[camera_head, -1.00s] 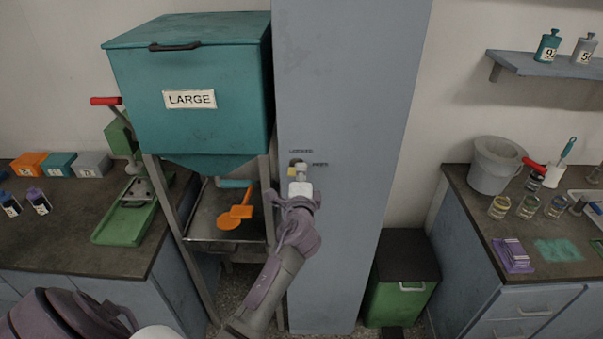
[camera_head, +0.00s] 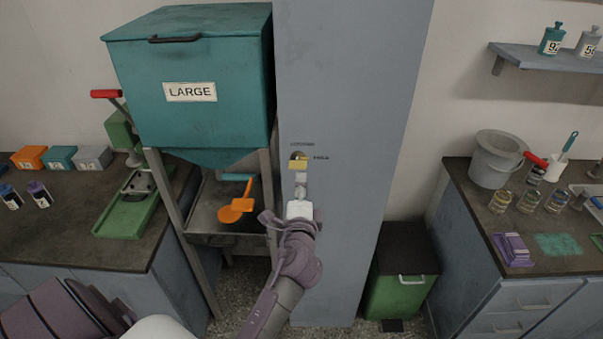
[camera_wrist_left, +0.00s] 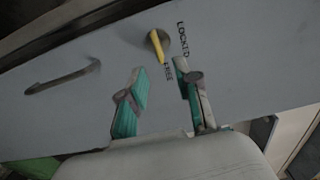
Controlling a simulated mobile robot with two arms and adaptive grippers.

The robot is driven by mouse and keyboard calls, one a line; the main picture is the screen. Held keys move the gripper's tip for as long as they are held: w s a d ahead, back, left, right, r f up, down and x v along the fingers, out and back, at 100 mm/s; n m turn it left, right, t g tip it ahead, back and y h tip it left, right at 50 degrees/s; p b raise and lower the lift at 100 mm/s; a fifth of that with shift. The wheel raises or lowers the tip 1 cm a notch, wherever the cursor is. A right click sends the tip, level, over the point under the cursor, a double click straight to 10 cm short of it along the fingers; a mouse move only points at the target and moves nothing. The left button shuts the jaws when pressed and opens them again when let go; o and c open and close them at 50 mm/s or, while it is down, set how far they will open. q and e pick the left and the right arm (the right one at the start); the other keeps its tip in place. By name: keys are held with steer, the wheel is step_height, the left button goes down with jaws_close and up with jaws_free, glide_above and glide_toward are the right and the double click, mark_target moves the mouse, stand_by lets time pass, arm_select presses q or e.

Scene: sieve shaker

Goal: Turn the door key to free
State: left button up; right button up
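The yellow door key (camera_head: 298,164) sits in a round lock on the tall blue-grey cabinet door (camera_head: 345,120). LOCKED is printed above the lock and FREE to its right. The key lies about level in the head view; in the left wrist view the key (camera_wrist_left: 157,46) points toward the FREE mark. My left gripper (camera_head: 301,180) is just below and in front of the key, apart from it. In the left wrist view its two teal-padded fingers (camera_wrist_left: 160,72) are spread with nothing between them. My right gripper is not in view.
A teal hopper (camera_head: 190,130) marked LARGE stands left of the cabinet, with an orange scoop (camera_head: 236,208) in the tray under it. A green bin (camera_head: 400,285) is on the floor at right. Counters flank both sides. A bar handle (camera_wrist_left: 62,78) is on the door.

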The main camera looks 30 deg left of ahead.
arm_select(q)
steer(key=shift+v, duration=1.75)
steer(key=s+d+f+g+h+b, duration=0.1)
steer(key=s+d+f+g+h, duration=0.15)
steer(key=f, duration=1.05)
steer(key=s+d+f+n+g+h+b, duration=0.1)
steer(key=s+d+f+h, duration=0.15)
steer(key=f, duration=1.05)
steer(key=s+d+f+g+h+b, duration=0.2)
steer(key=d+f+h, duration=0.15)
steer(key=f, duration=0.95)
steer(key=s+d+f+n+g+b, duration=0.15)
steer(key=s+f+n+g, duration=0.3)
steer(key=s+f, duration=1.35)
steer(key=s+a+f+n+g, duration=0.1)
steer(key=s+f, duration=0.3)
steer(key=s, duration=0.5)
steer(key=s+a+f+n+g+h+b, duration=0.1)
steer(key=s+a+f+n+g, duration=0.1)
steer(key=s, duration=0.7)
steer(key=shift+s+f+n+g, duration=0.25)
steer(key=shift+f+n+g, duration=0.3)
steer(key=shift+f, duration=0.35)
